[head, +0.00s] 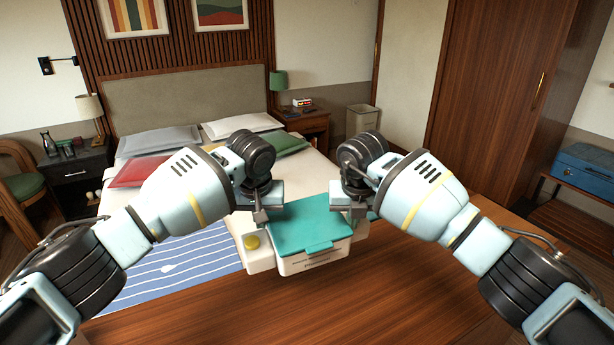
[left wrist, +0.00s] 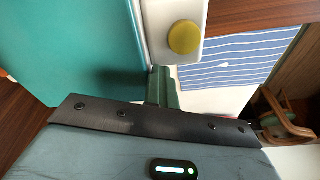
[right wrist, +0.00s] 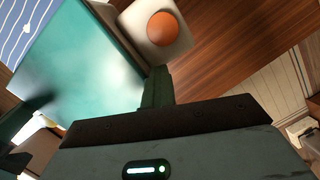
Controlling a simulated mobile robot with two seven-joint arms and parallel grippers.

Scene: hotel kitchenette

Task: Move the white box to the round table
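The white box (head: 315,262) with a teal lid (head: 305,222) is in the middle of the head view, between my two grippers. A yellow knob (head: 251,241) is on its left side piece. My left gripper (head: 260,214) is shut at the box's left side; its fingers are close together beside the lid (left wrist: 80,45). My right gripper (head: 356,214) is shut at the right side, beside the lid in the right wrist view (right wrist: 85,65) near an orange knob (right wrist: 162,28). I cannot tell whether the box touches the surface below. No round table is recognizable.
A brown wooden surface (head: 330,315) spans the front. Behind it is a bed with a blue striped blanket (head: 180,272). A nightstand (head: 75,175) and chair (head: 25,190) are at left, a wardrobe (head: 490,90) at right. A blue case (head: 588,170) lies on a rack at far right.

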